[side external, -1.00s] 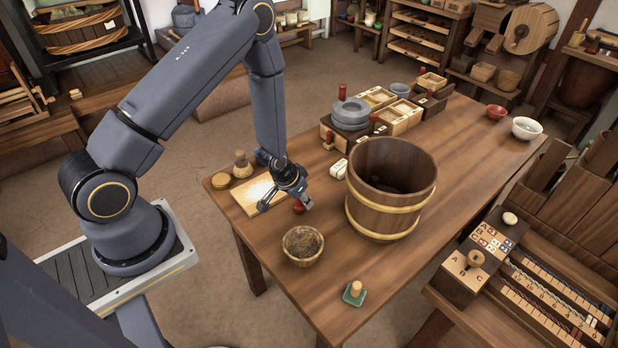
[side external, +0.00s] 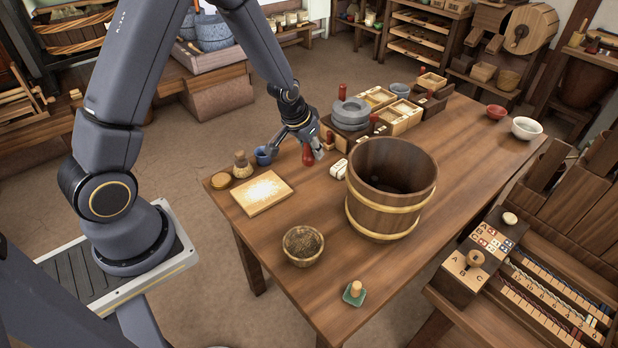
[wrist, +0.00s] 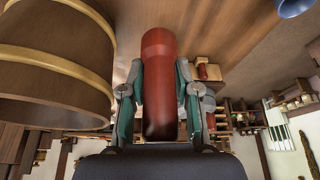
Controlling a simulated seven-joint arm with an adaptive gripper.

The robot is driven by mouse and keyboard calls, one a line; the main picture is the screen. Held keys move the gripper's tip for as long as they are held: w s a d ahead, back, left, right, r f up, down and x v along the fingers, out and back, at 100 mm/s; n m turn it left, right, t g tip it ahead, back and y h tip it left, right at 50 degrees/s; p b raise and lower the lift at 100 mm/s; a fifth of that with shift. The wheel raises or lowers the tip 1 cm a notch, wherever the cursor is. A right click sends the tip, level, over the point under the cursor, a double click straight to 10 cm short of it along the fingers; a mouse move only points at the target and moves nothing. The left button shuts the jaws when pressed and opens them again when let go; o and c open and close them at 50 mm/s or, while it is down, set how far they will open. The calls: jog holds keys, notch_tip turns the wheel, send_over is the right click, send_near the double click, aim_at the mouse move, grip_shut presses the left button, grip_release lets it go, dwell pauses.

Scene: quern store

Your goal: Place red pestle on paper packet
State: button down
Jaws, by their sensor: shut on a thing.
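The red pestle (side external: 307,155) is between the fingers of my gripper (side external: 311,147) near the table's far left edge. In the wrist view the pestle (wrist: 160,70) fills the space between both fingers of my gripper (wrist: 160,88), which is shut on it. In the side view the pestle looks upright; I cannot tell how far it is above the table. A small white packet (side external: 339,169), which looks like the paper packet, lies on the table just right of the pestle, beside the bucket. I cannot make out the packet in the wrist view.
A large wooden bucket (side external: 391,190) stands close right of the packet and looms in the wrist view (wrist: 55,60). The grey quern (side external: 350,113) and wooden boxes stand behind. A blue cup (side external: 263,156), a board (side external: 262,193) and a bowl (side external: 303,244) lie leftward and nearer.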

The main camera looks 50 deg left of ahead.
jog(key=w+f, duration=0.2)
jog(key=w, duration=0.2)
jog(key=w+a+f, duration=0.1)
jog(key=w+f, duration=0.1)
jog(key=w, duration=0.3)
jog(key=w+a+f, duration=0.1)
jog(key=w+f, duration=0.2)
jog(key=w, duration=0.2)
jog(key=shift+w+a, duration=0.15)
jog(key=shift+w, duration=0.1)
jog(key=shift+w+f, duration=0.4)
jog(key=shift+f, duration=0.15)
jog(key=shift+a+f, duration=0.1)
jog(key=shift+f, duration=1.4)
jog(key=shift+f, duration=0.1)
jog(key=c, duration=0.8)
grip_release()
jog(key=shift+c, duration=0.2)
